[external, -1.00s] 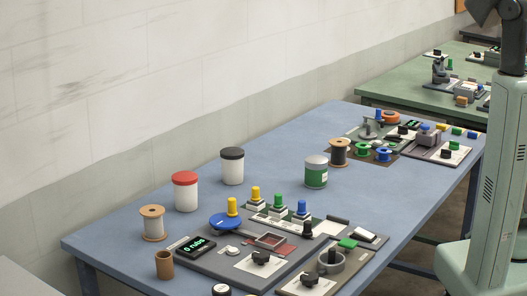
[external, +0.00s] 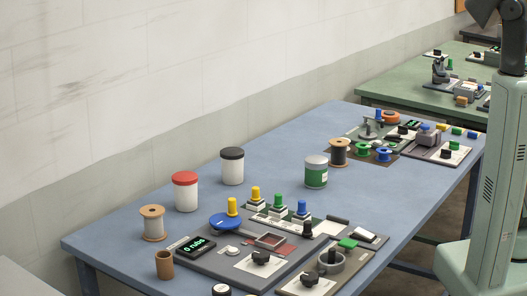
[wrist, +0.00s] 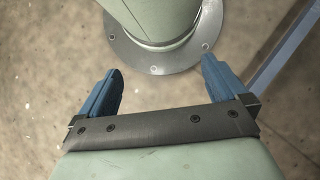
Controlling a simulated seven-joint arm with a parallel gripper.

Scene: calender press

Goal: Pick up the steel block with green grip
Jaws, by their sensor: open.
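A block with an upright green grip (external: 278,202) stands on the near panel on the blue table, in the external view. It is between a similar block with a yellow grip (external: 255,194) and one with a blue grip (external: 302,209). My gripper (wrist: 162,65) shows in the wrist view with its two blue fingers wide apart and nothing between them. It is over bare floor beside my own base, away from the blocks. The gripper is not in the external view, and no block shows in the wrist view.
On the blue table (external: 110,240) are a red-lidded jar (external: 185,193), a black-lidded jar (external: 232,167), a green-banded can (external: 316,172) and a spool (external: 152,223). A blue disc (external: 227,222) and a yellow knob stand left of the blocks. A flat green piece (external: 348,243) lies right.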

